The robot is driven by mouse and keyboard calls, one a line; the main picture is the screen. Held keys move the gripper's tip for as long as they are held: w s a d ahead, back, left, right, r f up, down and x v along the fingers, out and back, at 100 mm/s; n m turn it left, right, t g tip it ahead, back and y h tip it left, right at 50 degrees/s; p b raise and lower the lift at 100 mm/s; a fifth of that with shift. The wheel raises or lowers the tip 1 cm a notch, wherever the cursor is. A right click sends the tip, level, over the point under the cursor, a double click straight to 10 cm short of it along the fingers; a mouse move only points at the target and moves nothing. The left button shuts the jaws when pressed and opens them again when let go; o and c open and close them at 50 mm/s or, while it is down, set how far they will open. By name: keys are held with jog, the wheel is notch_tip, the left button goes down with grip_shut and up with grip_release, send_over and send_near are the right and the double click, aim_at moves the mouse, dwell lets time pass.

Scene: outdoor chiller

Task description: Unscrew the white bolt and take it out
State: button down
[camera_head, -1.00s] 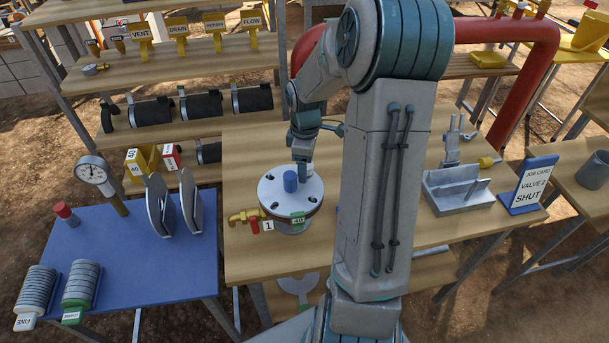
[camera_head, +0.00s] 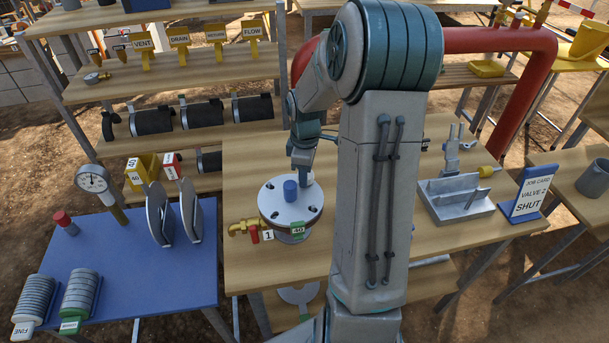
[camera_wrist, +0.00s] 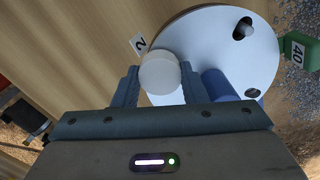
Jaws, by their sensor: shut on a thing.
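A white bolt (camera_wrist: 160,73) with a round head is between the fingers of my gripper (camera_wrist: 159,88) in the wrist view. The fingers are shut on it. It lies over the edge of a pale round flange plate (camera_wrist: 210,50); whether its shank is still in a hole is hidden. In the head view my gripper (camera_head: 303,177) points down at the far side of the flange plate (camera_head: 287,210), and the bolt cannot be made out. A blue cylinder (camera_head: 290,190) stands up from the plate's middle; it also shows in the wrist view (camera_wrist: 217,86), close beside the right finger.
A green "40" tag (camera_head: 298,229) and a yellow valve with a red handle (camera_head: 245,229) are at the flange. A grey fixture (camera_head: 455,198) and a job card (camera_head: 527,196) stand right. A blue table (camera_head: 130,260) with plates and a gauge is left.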

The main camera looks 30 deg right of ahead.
jog(key=n+p, duration=0.1)
jog(key=n, duration=0.1)
jog(key=n+p, duration=0.1)
jog(key=n, duration=0.1)
jog(key=shift+s+r+n+p, duration=0.15)
jog(key=shift+r+n+p, duration=0.15)
jog(key=shift+r, duration=0.05)
jog(key=shift+f+n, duration=0.35)
jog(key=shift+n, duration=0.85)
jog(key=n, duration=0.6)
jog(key=shift+d+r, duration=0.1)
jog(key=shift+r, duration=0.55)
jog(key=shift+w+r, duration=0.2)
jog(key=shift+r, duration=0.2)
jog(key=shift+s+r, duration=0.1)
jog(key=shift+r, duration=2.1)
